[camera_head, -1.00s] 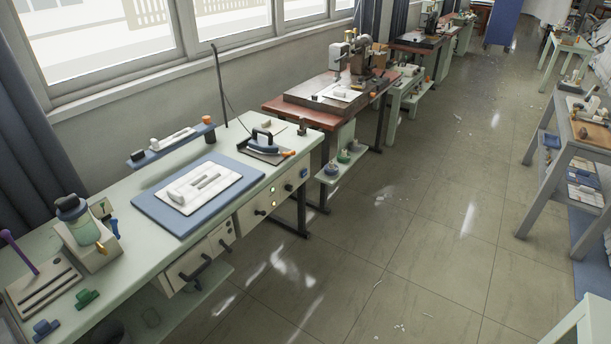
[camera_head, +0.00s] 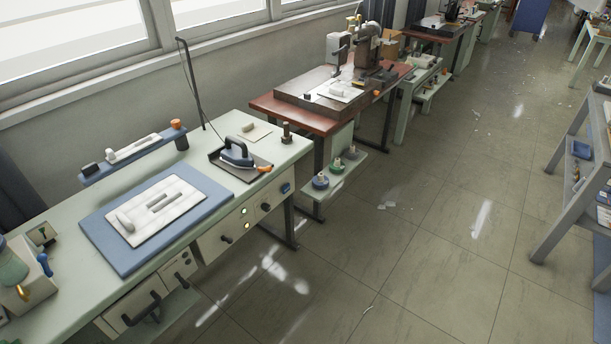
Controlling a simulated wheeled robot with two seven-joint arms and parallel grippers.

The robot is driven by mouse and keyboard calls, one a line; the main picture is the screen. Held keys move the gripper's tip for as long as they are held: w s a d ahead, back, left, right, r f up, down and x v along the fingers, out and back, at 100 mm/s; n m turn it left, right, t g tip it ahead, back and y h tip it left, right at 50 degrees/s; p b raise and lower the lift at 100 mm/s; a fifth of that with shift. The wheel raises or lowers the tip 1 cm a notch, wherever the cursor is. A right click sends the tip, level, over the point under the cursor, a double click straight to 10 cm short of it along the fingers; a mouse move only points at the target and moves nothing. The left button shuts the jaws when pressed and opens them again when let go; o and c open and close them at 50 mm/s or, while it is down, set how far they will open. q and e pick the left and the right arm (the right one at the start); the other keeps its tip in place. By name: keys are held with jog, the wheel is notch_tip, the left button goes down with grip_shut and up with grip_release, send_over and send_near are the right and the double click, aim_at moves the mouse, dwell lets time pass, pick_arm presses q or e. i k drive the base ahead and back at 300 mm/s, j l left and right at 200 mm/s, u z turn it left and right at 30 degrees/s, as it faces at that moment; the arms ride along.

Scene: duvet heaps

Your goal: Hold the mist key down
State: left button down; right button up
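A pale green bench (camera_head: 62,214) runs along the window wall. A dark blue iron (camera_head: 236,152) with an orange part rests on a dark tray (camera_head: 222,168) at its right end. On the bench front is a cream panel (camera_head: 222,234) with small lit lights, a black handle and a blue part (camera_head: 285,188) at its right end. A device with a green bottle (camera_head: 10,268) and a blue lever (camera_head: 44,264) is cut off at the left edge. I cannot tell which part is the mist key. Neither gripper is in view.
A blue mat (camera_head: 98,232) with a white cloth piece (camera_head: 158,208) lies on the bench. A brown table (camera_head: 262,104) with a machine stands beyond, and a low shelf (camera_head: 340,178) holds several bottles. Tiled floor (camera_head: 400,250) is open to the right, up to a grey rack (camera_head: 560,180).

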aim_at(286, 187)
jog(key=i+l, duration=0.95)
jog(key=i+j+u, duration=0.05)
